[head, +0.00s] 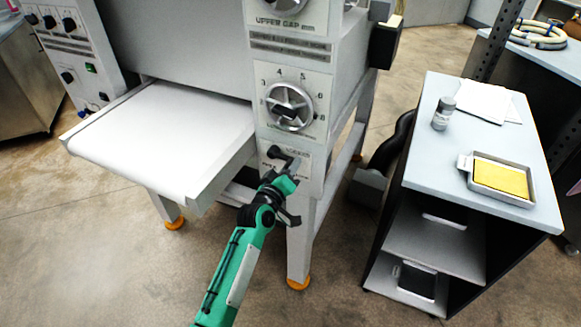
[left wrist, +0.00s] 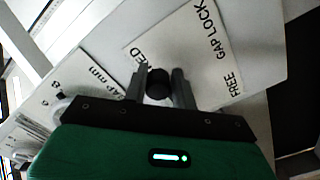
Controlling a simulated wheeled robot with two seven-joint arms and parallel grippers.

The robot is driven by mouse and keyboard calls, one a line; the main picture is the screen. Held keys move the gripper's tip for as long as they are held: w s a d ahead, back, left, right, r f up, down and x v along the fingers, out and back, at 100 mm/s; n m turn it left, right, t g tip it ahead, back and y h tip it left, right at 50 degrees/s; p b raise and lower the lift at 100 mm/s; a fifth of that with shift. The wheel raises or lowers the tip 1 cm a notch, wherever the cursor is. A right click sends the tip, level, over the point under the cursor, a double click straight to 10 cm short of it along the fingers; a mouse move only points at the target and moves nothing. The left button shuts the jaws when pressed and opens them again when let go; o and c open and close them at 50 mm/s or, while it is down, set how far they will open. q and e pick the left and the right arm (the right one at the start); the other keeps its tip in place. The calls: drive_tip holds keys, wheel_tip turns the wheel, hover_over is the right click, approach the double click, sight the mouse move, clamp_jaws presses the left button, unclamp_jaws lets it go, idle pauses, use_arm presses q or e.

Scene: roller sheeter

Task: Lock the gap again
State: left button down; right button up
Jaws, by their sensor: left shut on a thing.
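The gap lock lever (head: 276,152) is a small dark handle on the white front panel of the sheeter, below the numbered lower gap dial (head: 289,105). My left gripper (head: 284,174) is at the lever, reaching up from below. In the left wrist view its two fingers (left wrist: 159,88) are shut on the lever's round black knob (left wrist: 158,82). The gap lock plate (left wrist: 205,50) reads "FREE" on the right, and a word ending in "ED" shows on the left. The gripper hides much of the lever, so I cannot tell its exact angle. My right gripper is out of view.
The sheeter's white conveyor table (head: 165,135) juts out left of the panel. A leg (head: 300,245) of the machine stands below. To the right, a cart (head: 430,165) holds a jar (head: 443,113), paper sheets (head: 485,100) and a tray with a yellow pad (head: 500,178).

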use_arm(q)
drive_tip(key=shift+w+a+r, duration=0.1)
drive_tip(key=shift+w+r, duration=0.05)
drive_tip(key=shift+r, duration=0.55)
drive_tip(key=c, duration=1.2)
unclamp_jaws()
drive_tip(key=shift+f, duration=0.15)
drive_tip(key=shift+f, duration=0.15)
drive_tip(key=shift+s+a+f, duration=0.1)
drive_tip(key=shift+s+a, duration=0.15)
drive_tip(key=shift+s, duration=0.2)
drive_tip(key=b+v, duration=0.2)
drive_tip(key=v, duration=1.1)
drive_tip(key=shift+f, duration=0.1)
drive_tip(key=shift+w, duration=0.1)
